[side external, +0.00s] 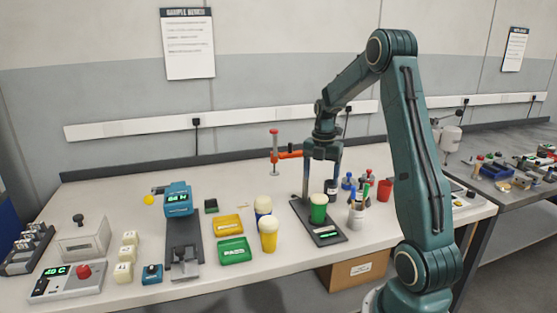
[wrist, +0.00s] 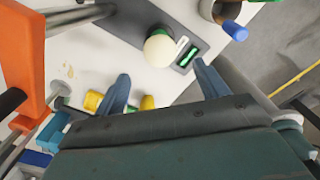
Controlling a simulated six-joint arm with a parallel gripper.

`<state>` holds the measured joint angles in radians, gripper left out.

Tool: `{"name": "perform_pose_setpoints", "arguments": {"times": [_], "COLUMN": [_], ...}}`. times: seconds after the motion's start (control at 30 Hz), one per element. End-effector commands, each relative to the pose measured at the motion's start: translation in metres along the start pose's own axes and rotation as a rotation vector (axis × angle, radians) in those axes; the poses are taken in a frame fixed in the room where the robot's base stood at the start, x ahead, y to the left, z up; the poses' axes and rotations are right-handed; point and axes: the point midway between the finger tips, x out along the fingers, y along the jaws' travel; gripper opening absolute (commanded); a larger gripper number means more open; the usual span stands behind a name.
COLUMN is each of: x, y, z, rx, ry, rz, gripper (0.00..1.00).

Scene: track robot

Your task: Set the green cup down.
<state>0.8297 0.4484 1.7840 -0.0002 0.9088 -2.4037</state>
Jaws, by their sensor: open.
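The green cup (side external: 318,213) has a cream domed top and stands upright on a dark plate with a lit green display (side external: 327,236). In the wrist view, the cup's cream top (wrist: 160,49) shows beside the green display (wrist: 188,56), with a little green behind it. My gripper (side external: 321,188) is above the cup, pointing down. In the wrist view, its two fingers (wrist: 161,78) are wide apart with nothing between them; the cup's top appears just beyond the fingertips. The gripper is open and appears clear of the cup.
An orange arm (side external: 288,155) sticks out left of my gripper. A yellow cup (side external: 268,238) and a blue cup (side external: 263,206), both cream-topped, stand left of the plate. A holder with coloured tools (side external: 357,215) and a red cup (side external: 384,190) stand to the right.

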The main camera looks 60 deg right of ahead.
Motion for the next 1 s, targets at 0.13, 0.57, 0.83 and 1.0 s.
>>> {"name": "perform_pose_setpoints", "arguments": {"times": [0.13, 0.57, 0.83, 1.0], "x": [0.000, -0.023, -0.070, -0.096], "y": [0.000, 0.008, 0.015, 0.010], "z": [0.000, -0.027, -0.094, -0.141], "rx": [0.000, 0.091, 0.332, 0.507], "ry": [0.000, -0.023, -0.052, -0.050], "rz": [0.000, 0.026, 0.101, 0.163], "gripper": [0.73, 0.73, 0.73, 0.73]}}
